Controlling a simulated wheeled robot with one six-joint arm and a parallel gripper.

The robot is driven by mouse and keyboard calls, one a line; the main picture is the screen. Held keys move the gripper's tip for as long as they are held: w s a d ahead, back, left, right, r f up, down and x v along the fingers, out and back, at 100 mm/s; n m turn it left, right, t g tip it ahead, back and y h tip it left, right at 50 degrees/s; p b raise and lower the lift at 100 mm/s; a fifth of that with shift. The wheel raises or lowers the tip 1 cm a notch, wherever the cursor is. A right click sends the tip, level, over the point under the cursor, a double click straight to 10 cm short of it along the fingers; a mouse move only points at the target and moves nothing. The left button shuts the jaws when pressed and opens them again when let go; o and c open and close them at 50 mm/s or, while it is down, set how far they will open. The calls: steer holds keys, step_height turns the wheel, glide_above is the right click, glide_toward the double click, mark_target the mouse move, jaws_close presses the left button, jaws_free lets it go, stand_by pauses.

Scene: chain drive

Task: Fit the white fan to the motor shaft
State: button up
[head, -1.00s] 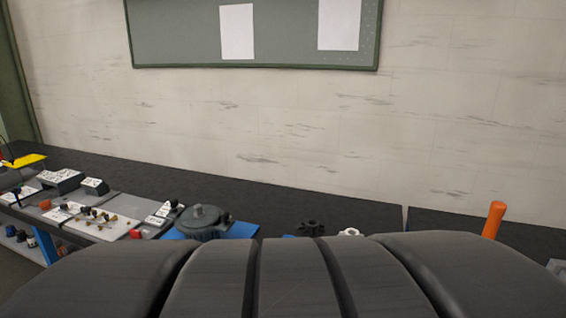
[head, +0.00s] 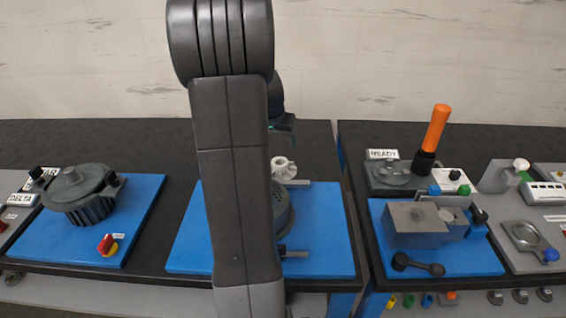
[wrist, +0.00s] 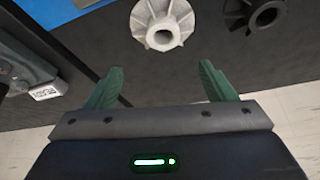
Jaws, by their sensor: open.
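The white fan (head: 283,168) sits at the back edge of the middle blue mat. It also shows in the wrist view (wrist: 162,24), flat with its hub facing the camera. My gripper (wrist: 160,84) is open and empty, its two green fingers spread, with the white fan beyond the fingertips and not between them. In the head view its dark body shows behind my arm, above the white fan. A grey round body (head: 284,212), apparently the motor, is on the middle blue mat, largely hidden by my arm. I cannot make out its shaft.
A black fan (wrist: 265,14) lies beside the white fan. A ribbed grey motor unit (head: 82,195) stands at left. At right are a READY station (head: 390,173), an orange handle (head: 435,128) and a grey block (head: 415,223). The dark bench behind is mostly clear.

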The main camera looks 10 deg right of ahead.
glide_toward(280, 162)
steer(key=f, duration=0.1)
steer(key=d+f, duration=0.1)
steer(key=f, duration=0.1)
steer(key=shift+w+d+f+p, duration=0.1)
steer(key=shift+p, duration=0.2)
steer(key=shift+a+p+x, duration=0.15)
steer(key=shift+p+x, duration=0.15)
steer(key=shift+x, duration=1)
steer(key=shift+a+p+x, duration=0.2)
steer(key=shift+p+x, duration=0.1)
steer(key=shift+x, duration=1)
steer(key=c, duration=1.2)
